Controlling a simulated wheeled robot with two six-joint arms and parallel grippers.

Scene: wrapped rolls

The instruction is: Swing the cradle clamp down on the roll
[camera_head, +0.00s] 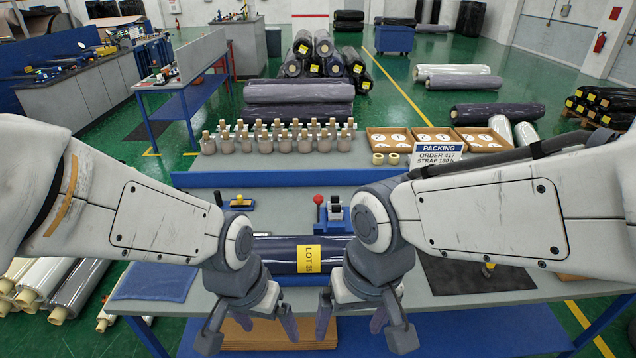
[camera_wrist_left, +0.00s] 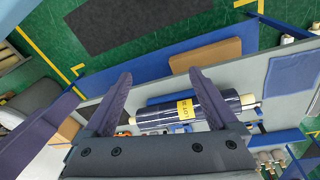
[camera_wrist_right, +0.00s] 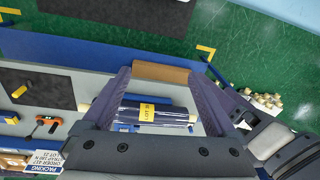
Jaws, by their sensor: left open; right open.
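The roll (camera_head: 275,254) is wrapped in dark film with a yellow LOT label. It lies crosswise on a blue cradle (camera_head: 290,281) on the workbench. The roll also shows in the left wrist view (camera_wrist_left: 155,120) and right wrist view (camera_wrist_right: 170,113). Behind the roll, what looks like the cradle clamp (camera_head: 335,209) has a dark part on a blue base, with a red-knobbed lever (camera_head: 318,200) upright beside it. My left gripper (camera_head: 250,331) is open and empty, in front of the roll's left part. My right gripper (camera_head: 362,326) is open and empty, near the roll's right end, which my arm hides.
A yellow-topped tool (camera_head: 241,202) lies behind the roll. A dark mat (camera_head: 455,274) is on the bench's right, a blue pad (camera_head: 155,282) on its left.

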